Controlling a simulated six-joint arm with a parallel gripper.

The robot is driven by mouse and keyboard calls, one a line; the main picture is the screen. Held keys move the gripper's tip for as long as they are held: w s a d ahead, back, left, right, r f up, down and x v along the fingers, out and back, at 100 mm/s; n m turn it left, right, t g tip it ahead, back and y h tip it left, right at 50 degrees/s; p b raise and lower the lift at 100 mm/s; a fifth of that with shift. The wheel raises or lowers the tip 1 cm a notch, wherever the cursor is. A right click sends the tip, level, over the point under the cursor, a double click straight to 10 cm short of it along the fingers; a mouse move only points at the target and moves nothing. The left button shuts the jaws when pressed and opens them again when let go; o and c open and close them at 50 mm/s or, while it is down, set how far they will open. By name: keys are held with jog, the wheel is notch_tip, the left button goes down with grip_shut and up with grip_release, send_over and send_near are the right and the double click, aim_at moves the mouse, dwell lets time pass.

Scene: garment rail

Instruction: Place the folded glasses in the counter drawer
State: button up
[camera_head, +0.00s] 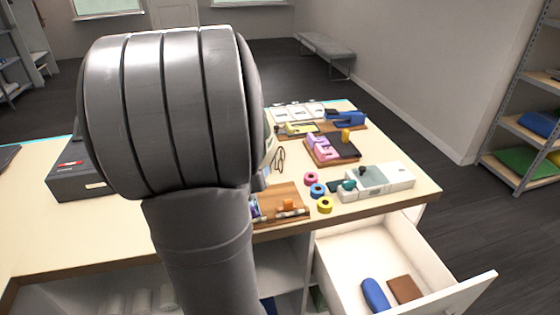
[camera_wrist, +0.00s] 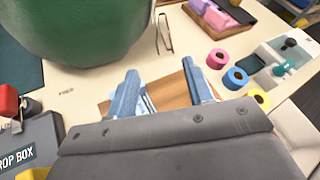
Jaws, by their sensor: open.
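The folded glasses (camera_head: 278,160) lie on the counter just right of my arm in the head view. In the wrist view their thin dark frame (camera_wrist: 164,35) shows near the top, beside a large green rounded object. The counter drawer (camera_head: 345,250) is pulled open at the lower right of the head view. A blue case (camera_head: 375,294) and a brown flat item (camera_head: 405,289) lie in it. My gripper (camera_wrist: 160,86) is open and empty, its fingers apart over a wooden tray, short of the glasses in the wrist view. In the head view my arm hides it.
The wooden tray (camera_head: 279,207), pink, blue and yellow tape rolls (camera_head: 318,190) and a white device (camera_head: 385,180) stand near the counter's front edge. The green rounded object (camera_wrist: 80,25) and a grey drop box (camera_wrist: 35,140) stand to the left in the wrist view.

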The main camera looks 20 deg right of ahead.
jog(key=shift+f, duration=0.55)
send_near(275, 160)
jog(key=shift+w+d+f, duration=0.1)
jog(key=shift+w+d, duration=0.05)
jog(key=shift+w, duration=0.4)
jog(key=shift+w+d+f, duration=0.1)
jog(key=shift+w, duration=0.45)
jog(key=shift+s+d+f+x, duration=0.1)
jog(key=shift+x, duration=1.2)
jog(key=shift+s+d+f+x, duration=0.1)
jog(key=shift+x, duration=1.2)
jog(key=c, duration=0.8)
jog(key=shift+r, duration=0.1)
